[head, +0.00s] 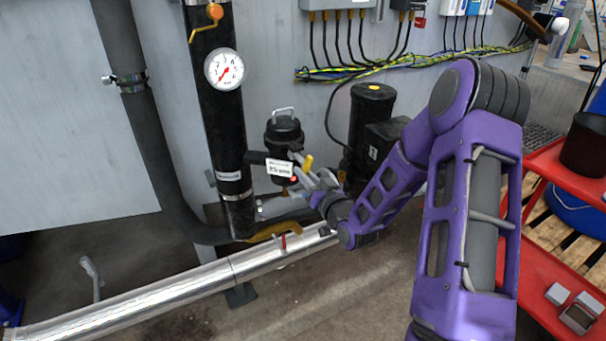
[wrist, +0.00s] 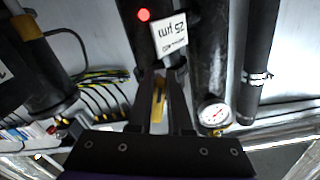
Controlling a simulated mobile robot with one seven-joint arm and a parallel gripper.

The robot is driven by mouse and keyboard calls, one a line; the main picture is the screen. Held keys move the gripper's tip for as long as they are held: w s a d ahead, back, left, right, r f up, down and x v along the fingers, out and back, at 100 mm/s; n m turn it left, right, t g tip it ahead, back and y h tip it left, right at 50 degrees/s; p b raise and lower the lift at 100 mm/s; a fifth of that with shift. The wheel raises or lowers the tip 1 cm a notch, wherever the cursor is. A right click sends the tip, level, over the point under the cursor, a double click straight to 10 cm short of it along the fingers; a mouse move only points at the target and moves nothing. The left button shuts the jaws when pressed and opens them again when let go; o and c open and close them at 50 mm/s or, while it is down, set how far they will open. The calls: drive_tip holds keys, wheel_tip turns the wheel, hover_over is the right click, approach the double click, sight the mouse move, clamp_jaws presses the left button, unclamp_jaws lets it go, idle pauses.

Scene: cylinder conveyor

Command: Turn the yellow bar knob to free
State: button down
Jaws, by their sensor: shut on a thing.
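The yellow bar knob (head: 308,163) shows as a small upright bar beside the black canister, at my gripper's fingers. In the wrist view the yellow bar (wrist: 158,100) lies between the two dark fingers. My gripper (head: 302,172) is shut on it, and its fingers also show in the wrist view (wrist: 160,78). A white label (wrist: 169,34) reading 25 µm is just beyond the fingertips, with a lit red light (wrist: 143,15) beside it. The fingers hide part of the knob, and I cannot read any markings for its positions.
The black canister (head: 284,132) hangs next to a dark vertical pipe with a round gauge (head: 224,69). A yellow lever (head: 272,232) and a silver pipe (head: 180,287) run below. A black cylinder (head: 371,115) stands behind my arm. A red cart (head: 556,165) is at right.

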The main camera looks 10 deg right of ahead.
drive_tip(key=shift+d+n, duration=0.15)
drive_tip(key=shift+n, duration=0.65)
drive_tip(key=c, duration=0.8)
unclamp_jaws()
drive_tip(key=shift+c, duration=0.2)
drive_tip(key=shift+d, duration=0.1)
drive_tip(key=p+v, duration=0.3)
drive_tip(key=v, duration=1.4)
drive_tip(key=shift+s+p, duration=0.15)
drive_tip(key=shift+p, duration=0.2)
